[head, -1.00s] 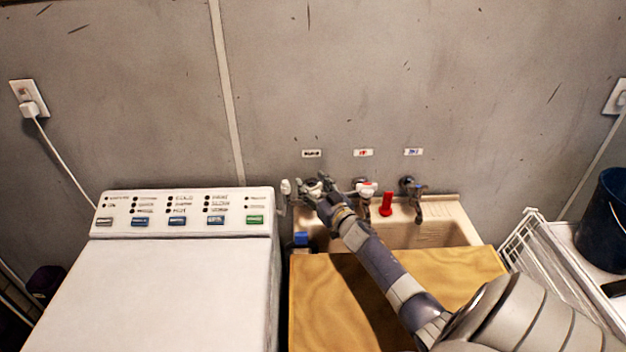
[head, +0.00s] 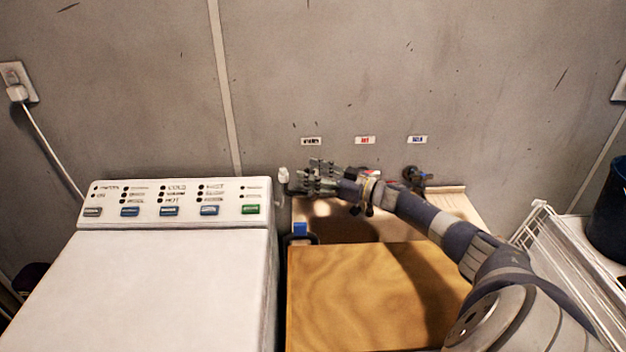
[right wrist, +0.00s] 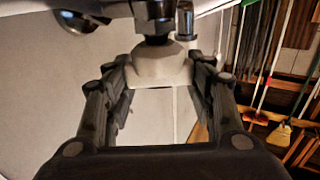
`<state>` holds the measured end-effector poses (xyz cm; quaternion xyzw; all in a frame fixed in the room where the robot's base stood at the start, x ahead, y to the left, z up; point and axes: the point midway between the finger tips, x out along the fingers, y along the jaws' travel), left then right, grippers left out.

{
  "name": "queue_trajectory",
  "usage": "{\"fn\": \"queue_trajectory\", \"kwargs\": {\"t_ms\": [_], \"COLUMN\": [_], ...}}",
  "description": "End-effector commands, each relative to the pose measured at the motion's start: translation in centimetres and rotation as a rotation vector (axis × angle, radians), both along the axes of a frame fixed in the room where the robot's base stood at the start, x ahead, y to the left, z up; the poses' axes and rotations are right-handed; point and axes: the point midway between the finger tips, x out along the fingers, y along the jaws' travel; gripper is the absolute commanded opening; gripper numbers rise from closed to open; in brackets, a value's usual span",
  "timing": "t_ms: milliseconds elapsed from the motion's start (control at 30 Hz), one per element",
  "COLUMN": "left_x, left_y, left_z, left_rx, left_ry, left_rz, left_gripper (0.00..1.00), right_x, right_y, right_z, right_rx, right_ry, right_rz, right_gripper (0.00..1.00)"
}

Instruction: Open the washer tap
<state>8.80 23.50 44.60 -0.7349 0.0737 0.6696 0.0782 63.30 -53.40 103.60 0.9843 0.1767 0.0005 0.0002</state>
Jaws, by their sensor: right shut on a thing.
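Under the leftmost small wall label (head: 311,141), my right gripper (head: 308,180) reaches in from the right and covers most of the washer tap. In the right wrist view, a pale, rounded tap handle (right wrist: 160,67) sits between the two fingers of my right gripper (right wrist: 160,75), which is shut on it. A metal tap body shows beyond the handle. A small white fitting (head: 283,175) shows just left of the fingers in the head view. How far the handle is turned cannot be told. My left gripper is not in view.
The washing machine (head: 170,285) stands at left, close to the tap. A wooden board (head: 360,285) lies in front of the sink (head: 450,200). Another tap (head: 416,178) is at right; the middle tap is mostly hidden behind my arm. A white wire rack (head: 545,235) stands at right.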

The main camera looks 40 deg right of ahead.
Motion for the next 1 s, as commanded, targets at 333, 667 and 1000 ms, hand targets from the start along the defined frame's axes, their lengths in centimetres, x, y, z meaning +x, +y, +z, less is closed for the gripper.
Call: {"fn": "queue_trajectory", "kwargs": {"t_ms": [333,667,1000], "left_x": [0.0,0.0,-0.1], "left_y": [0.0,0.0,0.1], "left_z": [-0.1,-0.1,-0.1], "left_rx": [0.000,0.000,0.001], "left_ry": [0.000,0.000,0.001], "left_rz": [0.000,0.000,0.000], "left_gripper": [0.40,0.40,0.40], "right_x": [0.0,0.0,0.0], "right_y": [0.0,0.0,0.0], "right_z": [0.0,0.0,1.3], "right_rx": [0.001,0.000,-0.002], "right_ry": [0.001,0.000,-0.002], "right_rz": [0.005,0.005,0.007], "right_gripper": [0.27,0.72,0.72]}}
